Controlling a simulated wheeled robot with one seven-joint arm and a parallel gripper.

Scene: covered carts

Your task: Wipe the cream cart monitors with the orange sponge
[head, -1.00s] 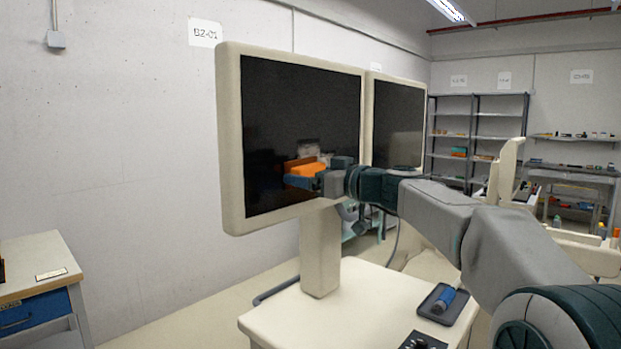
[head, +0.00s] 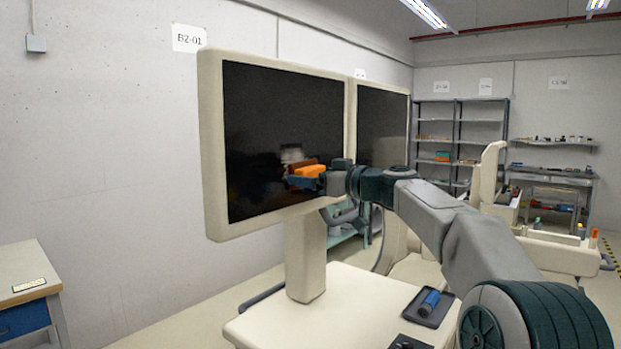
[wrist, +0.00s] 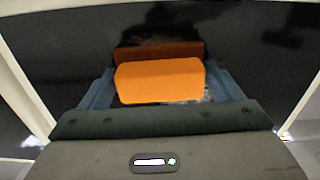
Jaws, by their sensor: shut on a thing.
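The nearer cream cart monitor (head: 243,112) has a dark screen and stands on a cream post. A second cream monitor (head: 383,125) is behind it to the right. My gripper (head: 304,181) is in front of the lower part of the nearer screen, shut on the orange sponge (head: 311,170). In the wrist view the sponge (wrist: 160,81) sits between the two blue fingers, its far edge close to the dark screen. A brownish-orange band beyond it looks like its reflection. I cannot tell whether the sponge touches the glass. A pale smudge shows on the screen by the sponge.
The cream cart top (head: 345,290) carries a dark tray (head: 428,305) with a blue cylindrical item. A wooden-topped bench (head: 25,272) stands at the lower left. Shelves (head: 460,135) line the back wall. Another cream cart (head: 560,250) stands at the right.

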